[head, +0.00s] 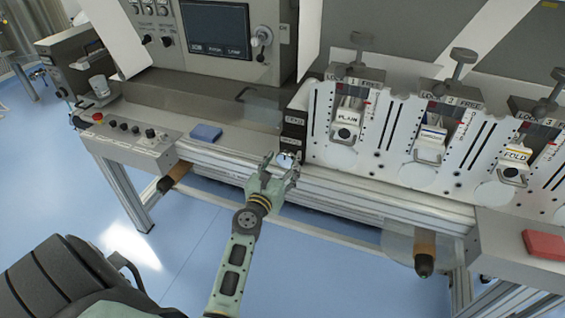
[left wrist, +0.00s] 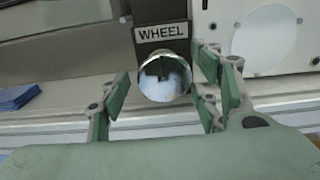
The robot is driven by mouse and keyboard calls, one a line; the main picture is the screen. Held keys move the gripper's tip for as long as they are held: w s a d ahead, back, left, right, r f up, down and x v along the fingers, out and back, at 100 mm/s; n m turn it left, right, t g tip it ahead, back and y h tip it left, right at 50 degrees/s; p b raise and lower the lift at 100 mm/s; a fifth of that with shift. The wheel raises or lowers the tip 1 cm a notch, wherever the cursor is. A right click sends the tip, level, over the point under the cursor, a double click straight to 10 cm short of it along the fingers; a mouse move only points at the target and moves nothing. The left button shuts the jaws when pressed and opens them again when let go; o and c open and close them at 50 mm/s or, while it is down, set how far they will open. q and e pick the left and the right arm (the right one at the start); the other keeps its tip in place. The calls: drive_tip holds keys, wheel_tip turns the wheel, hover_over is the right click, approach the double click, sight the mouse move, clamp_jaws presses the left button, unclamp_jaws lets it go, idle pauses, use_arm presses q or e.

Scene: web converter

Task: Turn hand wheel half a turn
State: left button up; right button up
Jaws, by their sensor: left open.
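The hand wheel (left wrist: 164,78) is a shiny round chrome knob below a dark plate marked WHEEL (left wrist: 161,32). In the head view the wheel (head: 286,160) sits on the front of the machine, left of the white panel. My left gripper (head: 277,168) is in front of it with its fingers spread. In the left wrist view the left gripper (left wrist: 166,98) has green finger pads on either side of the knob, with a gap at the left; on the right the pads are close to it, and I cannot tell whether they touch. My right gripper is not in view.
The white panel (head: 400,140) with several labelled stations stands right of the wheel. A blue cloth (head: 205,132) lies on the ledge to the left, near a control box (head: 130,138). A red pad (head: 543,244) is at the right. Rails run below the wheel.

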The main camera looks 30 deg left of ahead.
use_arm(q)
drive_tip(key=c, duration=1.1)
drive_tip(key=shift+m, duration=0.4)
